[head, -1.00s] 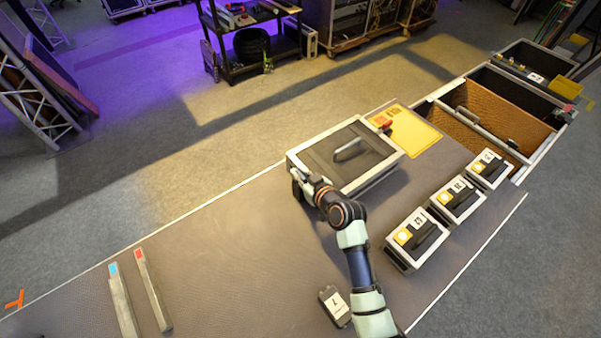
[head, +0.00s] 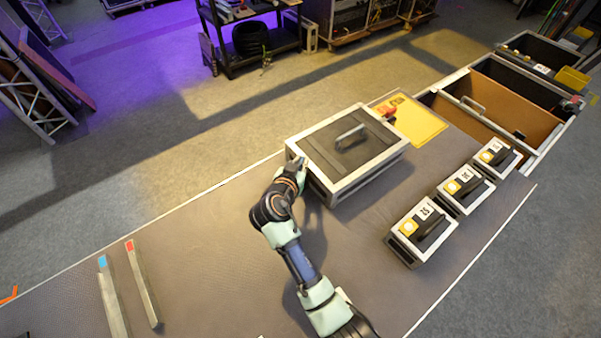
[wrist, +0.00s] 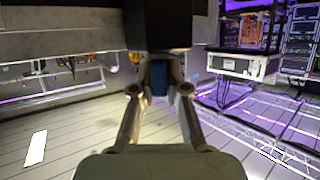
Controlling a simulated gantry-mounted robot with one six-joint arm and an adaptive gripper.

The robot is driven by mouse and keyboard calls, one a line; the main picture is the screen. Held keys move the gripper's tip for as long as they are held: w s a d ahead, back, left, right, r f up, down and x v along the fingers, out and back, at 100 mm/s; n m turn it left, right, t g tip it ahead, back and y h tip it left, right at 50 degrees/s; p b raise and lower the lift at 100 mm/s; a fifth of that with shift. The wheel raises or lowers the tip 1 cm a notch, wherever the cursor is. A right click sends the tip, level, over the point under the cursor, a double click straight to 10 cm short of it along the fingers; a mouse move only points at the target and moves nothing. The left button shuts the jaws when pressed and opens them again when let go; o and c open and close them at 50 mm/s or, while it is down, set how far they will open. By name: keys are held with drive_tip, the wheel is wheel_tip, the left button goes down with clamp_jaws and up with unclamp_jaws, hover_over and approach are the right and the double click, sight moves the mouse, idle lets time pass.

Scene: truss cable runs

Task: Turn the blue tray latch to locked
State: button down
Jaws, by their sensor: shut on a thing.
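A grey-framed case (head: 318,180) with a dark lid and a bar handle (head: 350,136) stands on the bench. My gripper (head: 301,164) is at its near left corner, small in the head view. In the wrist view my gripper (wrist: 159,88) has both fingers closed in on a small dark blue piece, the latch (wrist: 159,76), just under a dark block on the case front. The latch does not show in the head view, where my gripper covers that corner. I cannot tell the latch's angle or any lock marking.
Several small numbered boxes (head: 456,190) line the bench's right side. A yellow panel (head: 418,122) and open bins (head: 490,105) lie beyond the case. Blue-tipped (head: 114,300) and red-tipped (head: 143,285) bars lie at left. The bench between is clear.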

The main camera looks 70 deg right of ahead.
drive_tip(key=m+g+b, duration=0.2)
drive_tip(key=b, duration=0.1)
drive_tip(key=f+m+g+b, duration=0.1)
drive_tip(key=m+g+b, duration=0.1)
drive_tip(key=g+b, duration=0.1)
drive_tip(key=shift+w+y, duration=0.1)
drive_tip(key=shift+y, duration=0.3)
drive_tip(key=m+g+y+b, duration=0.1)
drive_tip(key=m+g+b, duration=0.2)
drive_tip(key=shift+r, duration=0.2)
drive_tip(key=shift+b, duration=0.3)
drive_tip(key=c, duration=1.2)
unclamp_jaws()
drive_tip(key=shift+r, duration=0.1)
drive_tip(key=shift+r, duration=0.1)
drive_tip(key=v, duration=1.2)
drive_tip(key=shift+d, duration=0.1)
